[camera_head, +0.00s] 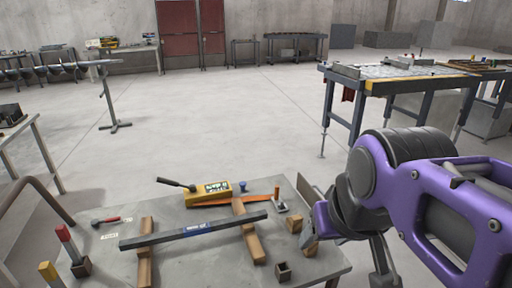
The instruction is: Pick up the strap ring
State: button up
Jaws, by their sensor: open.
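I cannot clearly pick out the strap ring.
The dark bar rests across two wooden blocks (145,255). A red-handled tool (107,220) lies at the left. A small dark open block (283,271) sits near the front right. A steel-topped bench (375,88) stands beyond; the floor between is clear.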

aim_at(276, 199)
jog(key=k+l+z, duration=0.2)
jog(key=z, duration=0.3)
jog(key=l+z, duration=0.2)
jog(key=z, duration=0.15)
jog(key=l+z, duration=0.45)
jog(key=z, duration=0.3)
jog(key=i+l+z, duration=0.25)
jog(key=i+l, duration=0.3)
jog(key=i+j+u, duration=0.1)
jog(key=i+u, duration=1.15)
jog(key=i, duration=0.25)
jog(key=i+u, duration=0.3)
jog(key=i, duration=0.2)
jog(key=i+u, duration=0.35)
jog(key=i+l+u, duration=0.15)
jog(key=u, duration=0.2)
jog(key=i+l+u, duration=0.15)
jog(key=u, duration=0.15)
jog(key=i+u, duration=0.15)
jog(key=u, duration=0.25)
jog(key=i+l+u, duration=0.15)
jog(key=u, duration=0.3)
jog(key=i+l+u, duration=0.15)
jog(key=u, duration=0.25)
